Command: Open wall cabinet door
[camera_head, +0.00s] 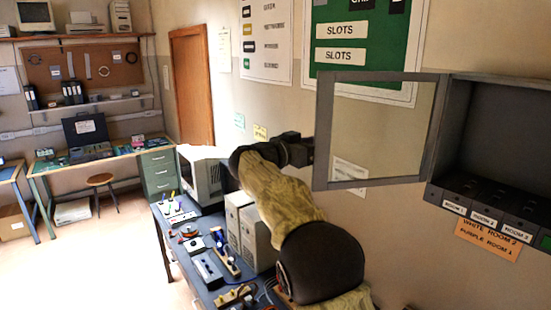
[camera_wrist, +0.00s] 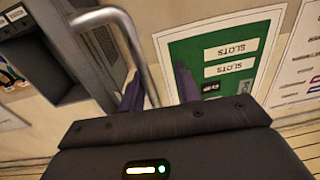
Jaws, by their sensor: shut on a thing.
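The wall cabinet (camera_head: 490,130) hangs at the right of the head view, with its dark inside exposed. Its grey-framed glass door (camera_head: 324,120) is swung out to the left, well away from the cabinet front. My gripper (camera_head: 308,151) is at the door's free left edge. In the wrist view, the curved grey handle (camera_wrist: 137,50) runs down between the fingers of my gripper (camera_wrist: 160,88), which is shut on it. The fingertips' contact is partly hidden by the gripper body.
Below my arm is a dark workbench (camera_head: 208,268) with tools, pale boxes and a monitor (camera_head: 200,178). A green board (camera_head: 360,40) is on the wall behind the door. Labelled slots (camera_head: 485,218) line the cabinet bottom. Open floor (camera_head: 105,265) lies at left.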

